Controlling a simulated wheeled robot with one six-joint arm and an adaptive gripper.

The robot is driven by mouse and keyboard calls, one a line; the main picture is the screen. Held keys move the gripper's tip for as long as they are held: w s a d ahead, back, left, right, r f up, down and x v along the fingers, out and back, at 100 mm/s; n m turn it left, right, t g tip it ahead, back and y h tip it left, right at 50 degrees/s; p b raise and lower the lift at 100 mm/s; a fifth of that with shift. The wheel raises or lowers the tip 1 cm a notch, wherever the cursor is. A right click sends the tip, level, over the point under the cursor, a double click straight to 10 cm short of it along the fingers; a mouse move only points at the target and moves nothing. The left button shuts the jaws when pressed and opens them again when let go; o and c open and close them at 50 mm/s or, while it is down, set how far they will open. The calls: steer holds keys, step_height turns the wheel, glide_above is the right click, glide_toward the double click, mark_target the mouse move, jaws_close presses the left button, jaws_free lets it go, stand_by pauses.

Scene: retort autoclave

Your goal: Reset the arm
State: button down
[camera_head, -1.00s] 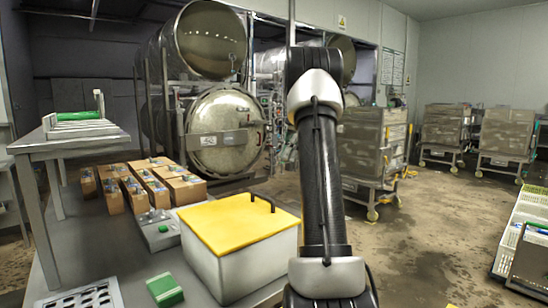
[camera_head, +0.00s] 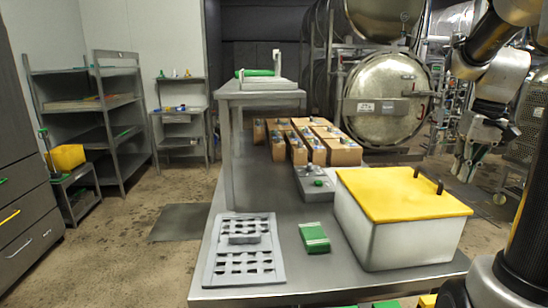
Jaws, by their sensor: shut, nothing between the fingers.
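My gripper (camera_head: 477,160) is at the right of the head view, at the end of my black and silver arm, pointing down. It is shut and empty. It appears in front of the floor and machinery beyond the right end of the steel table (camera_head: 262,190). It is apart from the white box with the yellow lid (camera_head: 403,195), up and to the right of it in the picture. The lid has two dark handle posts. My upper arm hides part of the right edge of the view.
On the table are a grey slotted tray (camera_head: 243,278), a green block (camera_head: 314,237), a grey control box (camera_head: 318,183) and several brown cartons (camera_head: 340,150). A round retort door (camera_head: 385,105) stands behind. Grey shelving (camera_head: 120,100) is at left, with open floor before it.

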steer(key=s+a+n+t+h, duration=0.1)
steer(key=s+a+n+t, duration=0.1)
steer(key=s+a, duration=1.1)
steer(key=shift+s+a+t, duration=0.35)
steer(key=shift+a+t, duration=0.45)
steer(key=shift+a, duration=0.15)
steer(key=shift+f, duration=0.1)
